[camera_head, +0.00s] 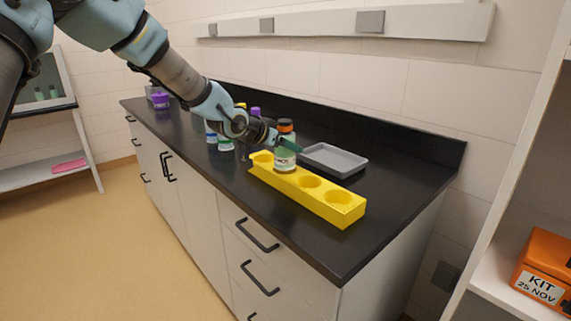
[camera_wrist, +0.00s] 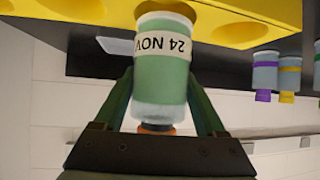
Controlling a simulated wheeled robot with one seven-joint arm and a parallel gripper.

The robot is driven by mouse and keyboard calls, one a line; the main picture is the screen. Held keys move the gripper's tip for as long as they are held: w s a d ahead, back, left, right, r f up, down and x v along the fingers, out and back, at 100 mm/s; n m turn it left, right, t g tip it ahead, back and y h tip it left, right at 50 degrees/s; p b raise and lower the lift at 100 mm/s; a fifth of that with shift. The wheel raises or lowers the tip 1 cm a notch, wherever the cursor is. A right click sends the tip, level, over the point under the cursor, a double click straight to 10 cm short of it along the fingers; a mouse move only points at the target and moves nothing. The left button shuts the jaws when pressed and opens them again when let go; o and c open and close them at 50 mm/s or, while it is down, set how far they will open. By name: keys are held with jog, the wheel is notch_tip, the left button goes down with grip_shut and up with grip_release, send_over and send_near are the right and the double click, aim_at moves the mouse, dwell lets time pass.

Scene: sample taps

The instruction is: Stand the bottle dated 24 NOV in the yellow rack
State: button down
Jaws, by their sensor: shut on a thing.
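The yellow rack (camera_head: 327,206) lies on the black counter with several round holes along its top; it also spans the top of the wrist view (camera_wrist: 285,10). The bottle dated 24 NOV (camera_head: 285,158) is greenish with a white label and an orange cap. It stands upright at the rack's second hole from the left. My gripper (camera_head: 284,141) is shut on it from the left. In the wrist view the bottle (camera_wrist: 160,82) sits between both fingers, appearing upside down, its base overlapping a hole. I cannot tell how deep the base sits. The other holes that show look empty.
Several other bottles (camera_head: 226,143) with blue, purple and yellow caps stand behind my gripper on the counter (camera_head: 215,170). A grey tray (camera_head: 345,164) lies behind the rack. An orange KIT box (camera_head: 546,262) dated 25 NOV sits on the right shelf. The counter's right end is clear.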

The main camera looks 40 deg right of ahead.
aim_at(286, 159)
jog(key=shift+f, duration=2.2)
jog(key=shift+f, duration=0.2)
grip_release()
jog(key=shift+r+p, duration=0.2)
jog(key=shift+p, duration=0.1)
jog(key=b+v, duration=0.1)
jog(key=v, duration=1.1)
